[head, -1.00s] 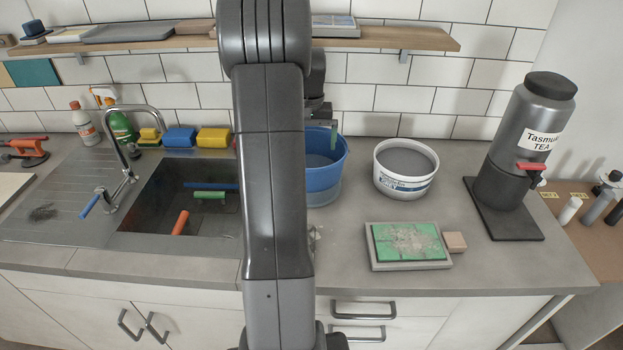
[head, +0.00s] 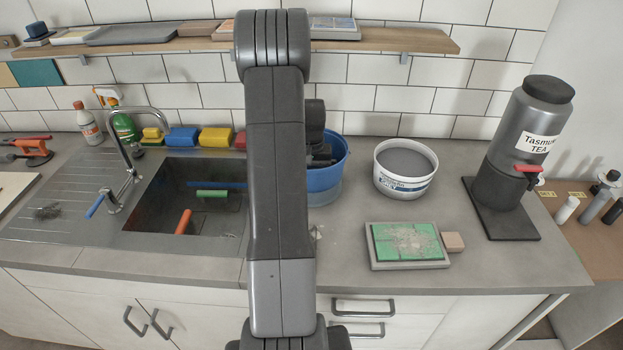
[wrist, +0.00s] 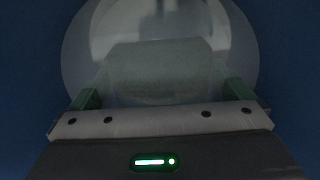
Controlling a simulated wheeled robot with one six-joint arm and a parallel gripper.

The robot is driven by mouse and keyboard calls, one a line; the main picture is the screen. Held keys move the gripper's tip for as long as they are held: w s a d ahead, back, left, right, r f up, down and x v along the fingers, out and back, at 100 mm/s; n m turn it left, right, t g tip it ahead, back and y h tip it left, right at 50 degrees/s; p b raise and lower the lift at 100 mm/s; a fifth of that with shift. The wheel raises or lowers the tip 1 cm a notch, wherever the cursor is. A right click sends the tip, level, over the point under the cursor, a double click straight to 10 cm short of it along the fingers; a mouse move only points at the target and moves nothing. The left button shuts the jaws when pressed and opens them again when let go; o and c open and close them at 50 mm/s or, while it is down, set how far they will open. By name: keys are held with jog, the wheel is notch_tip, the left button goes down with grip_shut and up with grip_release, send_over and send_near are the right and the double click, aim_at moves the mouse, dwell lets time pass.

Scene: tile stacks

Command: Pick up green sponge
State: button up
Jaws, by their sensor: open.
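My gripper (wrist: 162,93) is open, its two green fingers apart in the wrist view. A dim, blurred grey-green block (wrist: 165,65) lies between and beyond the fingers, inside a round pale area with dark blue around it. It may be the green sponge, but the colour is too dull to be sure, and contact with the fingers cannot be told. In the head view my wrist reaches down into the blue bucket (head: 327,177), behind my arm. The fingers and the bucket's contents are hidden there.
A white tub (head: 405,188) stands right of the bucket, then a tray (head: 410,266) with a dusty green tile and a tall tea dispenser (head: 512,160). Left is the sink (head: 150,210) with green, blue and orange items. A shelf (head: 400,40) runs above.

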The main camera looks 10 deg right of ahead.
jog(key=c, duration=0.7)
jog(key=shift+r, duration=0.15)
notch_tip(320, 180, up, 10)
jog(key=shift+f+b, duration=0.1)
jog(key=shift+b, duration=0.8)
